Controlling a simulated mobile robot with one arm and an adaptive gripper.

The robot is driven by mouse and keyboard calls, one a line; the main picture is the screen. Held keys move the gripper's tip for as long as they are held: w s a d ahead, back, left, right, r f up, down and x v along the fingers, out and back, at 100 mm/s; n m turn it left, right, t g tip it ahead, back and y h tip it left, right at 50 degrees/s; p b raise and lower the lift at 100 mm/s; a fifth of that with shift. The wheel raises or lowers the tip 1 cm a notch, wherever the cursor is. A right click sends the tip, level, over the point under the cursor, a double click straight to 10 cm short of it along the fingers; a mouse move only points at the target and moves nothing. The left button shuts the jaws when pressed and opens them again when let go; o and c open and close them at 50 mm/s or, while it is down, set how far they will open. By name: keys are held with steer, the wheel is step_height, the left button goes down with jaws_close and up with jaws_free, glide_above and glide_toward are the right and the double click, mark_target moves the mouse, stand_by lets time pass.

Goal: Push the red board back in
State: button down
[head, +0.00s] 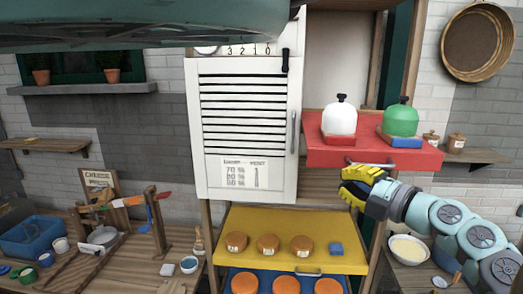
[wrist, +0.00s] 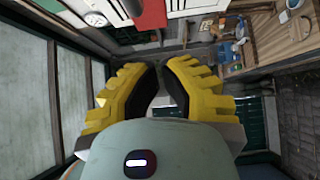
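The red board (head: 432,160) sticks out from the tall shelf at the upper right of the head view. A white dome (head: 340,119) on a red base and a green dome (head: 400,121) on a blue base stand upright on it. My gripper (head: 346,187) is just below the board's front edge, left of its middle. Whether it touches the board is unclear. In the wrist view, the yellow fingers (wrist: 160,67) lean towards each other with a narrow gap and nothing visible between them. A red piece, apparently the board (wrist: 150,16), shows beyond them.
A white louvred door (head: 250,180) stands left of the red board. Below, a yellow board (head: 275,258) holds orange rounds and a blue block; a blue board with more rounds is under it. Cluttered counters (head: 150,268) lie on both sides.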

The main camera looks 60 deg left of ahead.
mark_target(318, 162)
steer(key=shift+w+a+p, duration=0.35)
steer(key=shift+a+p, duration=0.5)
steer(key=shift+a, duration=0.3)
steer(key=shift+w+a+p, duration=0.3)
steer(key=shift+a+p, duration=0.55)
steer(key=shift+a, duration=0.3)
steer(key=shift+w+a+p, duration=0.35)
steer(key=shift+a+p, duration=0.5)
steer(key=shift+a, duration=0.3)
